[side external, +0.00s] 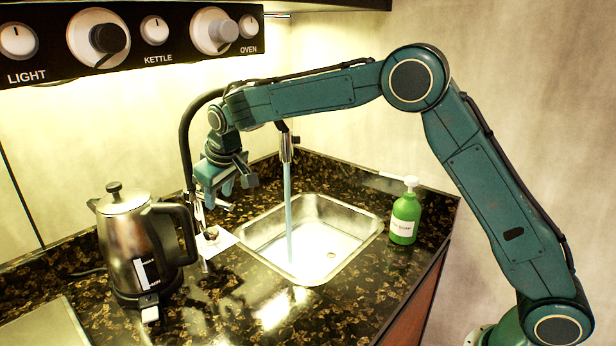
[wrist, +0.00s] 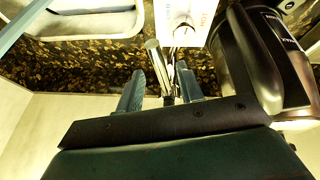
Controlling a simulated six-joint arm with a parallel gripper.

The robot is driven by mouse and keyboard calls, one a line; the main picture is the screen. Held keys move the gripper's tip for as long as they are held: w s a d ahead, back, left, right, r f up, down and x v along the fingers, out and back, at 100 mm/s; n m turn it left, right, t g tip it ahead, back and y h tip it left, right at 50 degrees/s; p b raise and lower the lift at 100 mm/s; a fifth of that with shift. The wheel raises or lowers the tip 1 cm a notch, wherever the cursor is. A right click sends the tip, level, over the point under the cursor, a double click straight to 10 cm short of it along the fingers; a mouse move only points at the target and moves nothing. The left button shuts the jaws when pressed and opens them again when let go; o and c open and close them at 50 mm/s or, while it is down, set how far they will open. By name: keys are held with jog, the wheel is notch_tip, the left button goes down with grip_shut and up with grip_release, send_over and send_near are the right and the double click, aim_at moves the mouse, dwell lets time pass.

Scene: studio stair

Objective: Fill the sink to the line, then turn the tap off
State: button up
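The steel sink (side external: 345,212) is set in the dark counter. A bluish stream of water (side external: 288,215) falls into it from the tap's spout (side external: 286,148). The sink floor shows through; I cannot make out the water level or a fill line. The tap (side external: 187,135) has a black arched hose and a metal post, which also shows in the wrist view (wrist: 153,55). My gripper (side external: 222,185) is at the tap's base, left of the sink. In the wrist view my gripper (wrist: 160,88) has its fingers apart, with slim metal tap parts between them. Contact is unclear.
A steel kettle (side external: 125,245) stands left of the tap, close to my gripper, and shows at right in the wrist view (wrist: 262,60). A green soap bottle (side external: 405,215) stands right of the sink. A knob panel (side external: 140,35) hangs above. The front counter is mostly clear.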

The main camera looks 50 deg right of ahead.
jog(key=shift+w+f, duration=0.25)
jog(key=shift+f, duration=0.2)
grip_shut()
jog(key=shift+d, duration=0.15)
jog(key=shift+w+d+n+y, duration=0.3)
jog(key=shift+d+n+y, duration=0.15)
jog(key=shift+d+n, duration=0.45)
jog(key=shift+w+d+n+y, duration=0.4)
jog(key=shift+d+n, duration=0.25)
jog(key=shift+n, duration=0.6)
jog(key=shift+w+d+n+y, duration=0.25)
jog(key=shift+d+n+y, duration=0.2)
jog(key=shift+d+n, duration=0.45)
jog(key=shift+a, duration=0.15)
